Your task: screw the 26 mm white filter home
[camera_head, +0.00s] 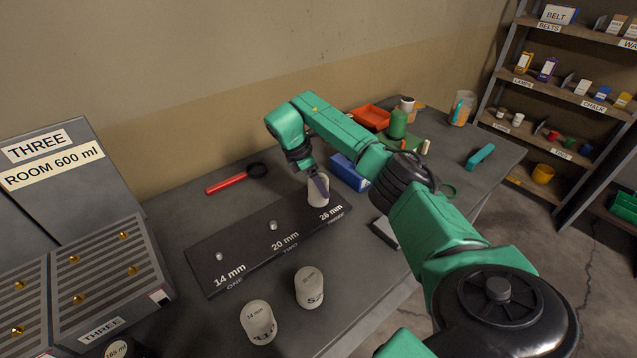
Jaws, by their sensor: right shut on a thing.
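The white 26 mm filter (318,193) stands upright at the 26 mm place on the dark block (245,259), at the block's right end. My right gripper (319,183) is shut on this filter from above. The thread beneath the filter is hidden. The bare studs at 14 mm (219,257) and 20 mm (273,225) show on the block. Two more white filters, one marked 14 mm (258,322) and another (309,288), stand on the bench in front of the block. My left gripper is not in view.
A red-handled strap wrench (228,182) lies behind the block. A grey rack (95,285) fills the left. Shelves (570,95) stand at right.

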